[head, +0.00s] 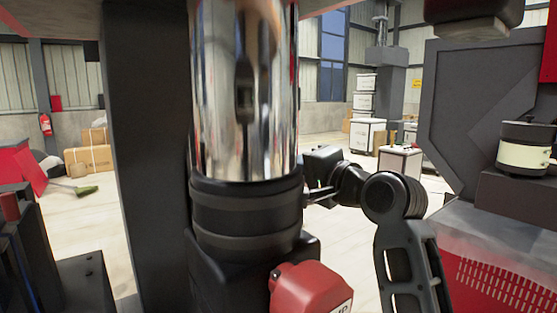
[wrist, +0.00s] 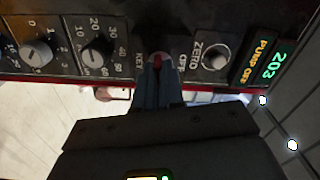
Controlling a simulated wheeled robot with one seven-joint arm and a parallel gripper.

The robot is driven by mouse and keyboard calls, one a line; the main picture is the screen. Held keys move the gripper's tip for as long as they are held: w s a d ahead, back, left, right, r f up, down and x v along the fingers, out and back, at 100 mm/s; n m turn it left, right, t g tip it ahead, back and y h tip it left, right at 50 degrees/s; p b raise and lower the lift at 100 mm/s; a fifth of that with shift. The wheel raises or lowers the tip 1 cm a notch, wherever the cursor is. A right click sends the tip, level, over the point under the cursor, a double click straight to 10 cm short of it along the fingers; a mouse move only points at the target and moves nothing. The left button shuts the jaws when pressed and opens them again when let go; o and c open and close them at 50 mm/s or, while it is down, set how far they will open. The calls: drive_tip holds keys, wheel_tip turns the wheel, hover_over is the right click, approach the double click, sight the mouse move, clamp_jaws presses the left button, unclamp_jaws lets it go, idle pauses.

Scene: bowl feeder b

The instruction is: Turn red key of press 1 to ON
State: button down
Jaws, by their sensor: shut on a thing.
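In the wrist view the red key (wrist: 157,58) sits in a black control panel (wrist: 125,62), between the labels KEY and OFF. Only its red top shows; the rest is hidden between the fingers. My gripper (wrist: 158,68) is shut on the key, its two fingers close together at the panel. The key's exact turn angle cannot be told.
Beside the key are a ZERO knob (wrist: 215,58), a numbered dial (wrist: 97,50), another knob (wrist: 36,50) and a lit display (wrist: 262,62) reading 203 and PUMP OFF. In the head view a chrome cylinder (head: 243,90) and a red part (head: 308,288) stand close by.

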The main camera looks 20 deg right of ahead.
drive_tip(key=m, duration=0.3)
drive_tip(key=shift+a+m, duration=0.1)
drive_tip(key=shift+m, duration=0.3)
drive_tip(key=c, duration=1.2)
unclamp_jaws()
drive_tip(key=shift+o, duration=0.2)
drive_tip(key=v, duration=0.7)
drive_tip(key=shift+s, duration=0.1)
